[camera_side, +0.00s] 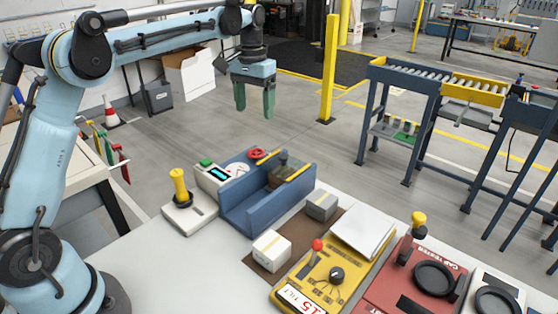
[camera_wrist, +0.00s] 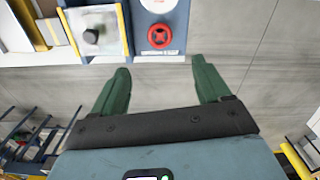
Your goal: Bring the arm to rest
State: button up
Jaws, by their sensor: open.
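My arm is blue with black joints and reaches from the left across the top of the side view. My gripper (camera_side: 255,101) hangs from its end with two green fingers pointing down, spread apart. It is high above the floor, behind the blue dock unit, and nothing is between the fingers.
The white table holds a blue dock unit (camera_side: 245,208) with a red handwheel (camera_side: 257,154), a yellow-handled joystick (camera_side: 179,184), two small boxes, a yellow control box (camera_side: 325,276) and a red panel (camera_side: 400,285). A yellow post (camera_side: 328,70) and roller conveyor (camera_side: 405,80) stand beyond. Open floor lies below my gripper.

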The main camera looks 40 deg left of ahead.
jog(key=s+d+f+m+t, duration=0.1)
jog(key=s+d+f+t, duration=0.1)
jog(key=s, duration=0.8)
jog(key=s+d+f+m+t, duration=0.1)
jog(key=s+d+t, duration=0.4)
jog(key=s, duration=0.6)
jog(key=shift+s+d+f, duration=0.15)
jog(key=shift+d+f, duration=0.35)
